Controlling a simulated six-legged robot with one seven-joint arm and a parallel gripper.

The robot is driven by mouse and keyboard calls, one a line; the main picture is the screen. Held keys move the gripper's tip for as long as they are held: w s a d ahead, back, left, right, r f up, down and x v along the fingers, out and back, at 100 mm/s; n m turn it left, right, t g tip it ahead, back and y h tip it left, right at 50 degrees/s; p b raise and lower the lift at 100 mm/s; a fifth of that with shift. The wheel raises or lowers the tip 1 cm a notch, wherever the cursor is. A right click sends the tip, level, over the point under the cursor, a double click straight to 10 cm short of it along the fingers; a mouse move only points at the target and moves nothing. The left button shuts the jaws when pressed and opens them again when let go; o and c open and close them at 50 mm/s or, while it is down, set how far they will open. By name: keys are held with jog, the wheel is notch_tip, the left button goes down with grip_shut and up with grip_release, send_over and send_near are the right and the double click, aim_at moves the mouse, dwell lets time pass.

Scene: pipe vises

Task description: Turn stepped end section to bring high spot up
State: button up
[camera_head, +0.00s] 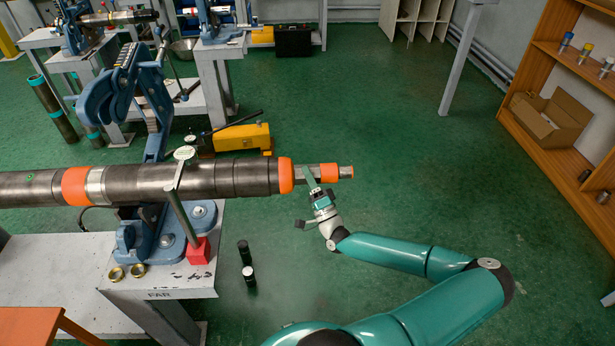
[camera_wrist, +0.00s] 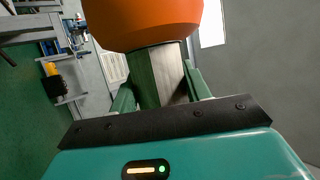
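The long dark pipe tool (camera_head: 215,180) lies level in a blue vise (camera_head: 160,225). Its stepped end section (camera_head: 305,177) sticks out to the right, a narrower grey flat-sided length between a large orange collar (camera_head: 286,175) and a small orange band (camera_head: 329,172). My gripper (camera_head: 314,183) is at this section, reaching from below and in front. In the wrist view the fingers stand on either side of the grey flat-sided section (camera_wrist: 168,75), under the orange collar (camera_wrist: 145,20). I cannot tell whether both fingers press on it. The high spot cannot be made out.
A red block (camera_head: 199,251) and brass rings (camera_head: 127,272) are on the vise bench (camera_head: 160,285). A yellow tool (camera_head: 240,137) lies behind the pipe. A wooden shelf (camera_head: 570,110) is at right. Green floor between is clear.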

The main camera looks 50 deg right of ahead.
jog(key=o, duration=0.4)
jog(key=v, duration=1.3)
jog(key=shift+s, duration=0.35)
jog(key=shift+a+f, duration=0.1)
jog(key=shift+f, duration=0.05)
